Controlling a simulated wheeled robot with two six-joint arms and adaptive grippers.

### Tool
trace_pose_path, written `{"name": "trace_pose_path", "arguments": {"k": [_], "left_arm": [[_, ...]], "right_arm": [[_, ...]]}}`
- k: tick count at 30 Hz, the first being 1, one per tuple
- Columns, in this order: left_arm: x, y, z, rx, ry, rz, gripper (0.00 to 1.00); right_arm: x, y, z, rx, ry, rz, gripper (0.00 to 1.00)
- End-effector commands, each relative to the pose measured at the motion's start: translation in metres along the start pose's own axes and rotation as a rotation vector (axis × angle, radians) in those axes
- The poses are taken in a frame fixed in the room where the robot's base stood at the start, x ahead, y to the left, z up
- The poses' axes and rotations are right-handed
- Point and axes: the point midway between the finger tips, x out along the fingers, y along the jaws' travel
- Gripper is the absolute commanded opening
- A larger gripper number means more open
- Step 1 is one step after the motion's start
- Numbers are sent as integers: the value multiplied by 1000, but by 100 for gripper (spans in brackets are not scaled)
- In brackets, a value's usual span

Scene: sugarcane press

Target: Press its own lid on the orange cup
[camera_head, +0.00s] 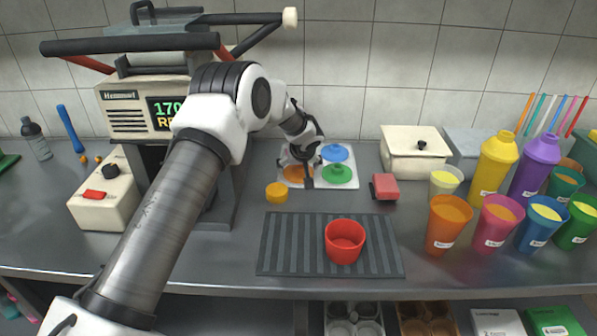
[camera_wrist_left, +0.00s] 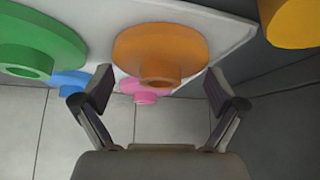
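The orange cup (camera_head: 447,232) stands upright and uncovered on the counter at the right, filled with something orange. The orange lid (camera_head: 296,173) lies on a white board (camera_head: 350,159) in the middle at the back, partly hidden by my gripper. In the left wrist view, the orange lid (camera_wrist_left: 160,45) lies just ahead of the fingers with its round knob towards me. My left gripper (camera_head: 301,162) is over the board at the orange lid. Its fingers (camera_wrist_left: 160,95) are spread apart with nothing between them that I can make out. My right gripper is not in view.
Green (camera_head: 338,174) and blue (camera_head: 335,152) lids lie beside the orange one, and a pink lid (camera_wrist_left: 145,92) shows in the wrist view. A red cup (camera_head: 345,242) stands on the ribbed mat (camera_head: 290,250). A pink cup (camera_head: 496,226) and several others crowd the orange cup's right.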

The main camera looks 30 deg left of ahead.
Motion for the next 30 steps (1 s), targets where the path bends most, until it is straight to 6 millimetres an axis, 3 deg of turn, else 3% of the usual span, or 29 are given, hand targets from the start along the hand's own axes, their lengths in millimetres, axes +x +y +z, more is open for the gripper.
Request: {"name": "trace_pose_path", "arguments": {"k": [16,24,30], "left_arm": [[-4,0,-2,0,1,0,83],[-29,0,-19,-1,2,1,83],[-52,15,15,5,0,1,83]], "right_arm": [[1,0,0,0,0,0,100],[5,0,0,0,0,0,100],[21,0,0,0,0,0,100]]}}
